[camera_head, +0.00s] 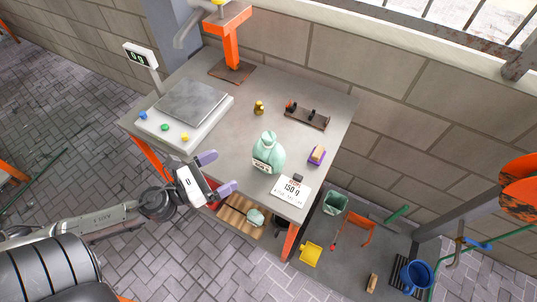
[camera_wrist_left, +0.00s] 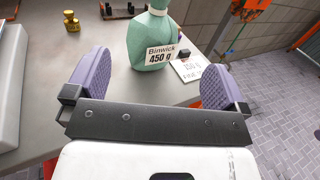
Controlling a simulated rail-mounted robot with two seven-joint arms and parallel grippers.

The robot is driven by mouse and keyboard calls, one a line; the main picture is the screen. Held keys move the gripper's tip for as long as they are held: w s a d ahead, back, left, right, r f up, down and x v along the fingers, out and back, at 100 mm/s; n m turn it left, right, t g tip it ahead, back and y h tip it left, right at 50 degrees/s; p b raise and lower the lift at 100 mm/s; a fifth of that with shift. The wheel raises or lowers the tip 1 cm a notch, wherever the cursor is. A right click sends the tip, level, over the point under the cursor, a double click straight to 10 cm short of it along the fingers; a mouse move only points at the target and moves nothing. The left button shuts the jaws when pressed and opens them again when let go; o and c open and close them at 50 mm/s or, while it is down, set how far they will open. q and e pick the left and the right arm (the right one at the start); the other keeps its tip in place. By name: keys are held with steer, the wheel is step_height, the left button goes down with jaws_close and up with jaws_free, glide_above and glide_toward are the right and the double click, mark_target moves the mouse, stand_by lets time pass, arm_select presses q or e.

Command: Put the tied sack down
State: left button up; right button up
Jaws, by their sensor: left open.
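The tied sack (camera_head: 268,150) is pale green with a knotted top and stands upright on the grey table (camera_head: 222,140). In the left wrist view the sack (camera_wrist_left: 150,40) shows a label reading "Binwick 450 g". My left gripper (camera_head: 214,174) is open and empty at the table's front edge, to the left of the sack and apart from it. In the left wrist view its two purple fingers (camera_wrist_left: 158,82) are spread wide, with the sack beyond them. My right gripper is not in view.
A scale (camera_head: 190,108) with a display stands at the table's left. A card (camera_head: 290,190) reading "150 g" lies right of the sack. A wooden crate (camera_head: 233,221) is below.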

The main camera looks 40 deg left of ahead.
arm_select(q)
glide_toward(265, 146)
steer(key=w, duration=0.4)
steer(key=shift+d+x, duration=0.2)
steer(key=shift+x, duration=1.25)
steer(key=shift+d+x, duration=0.15)
steer(key=shift+x, duration=1.3)
steer(key=shift+s+f, duration=0.1)
steer(key=shift+f, duration=0.05)
steer(key=shift+c, duration=0.4)
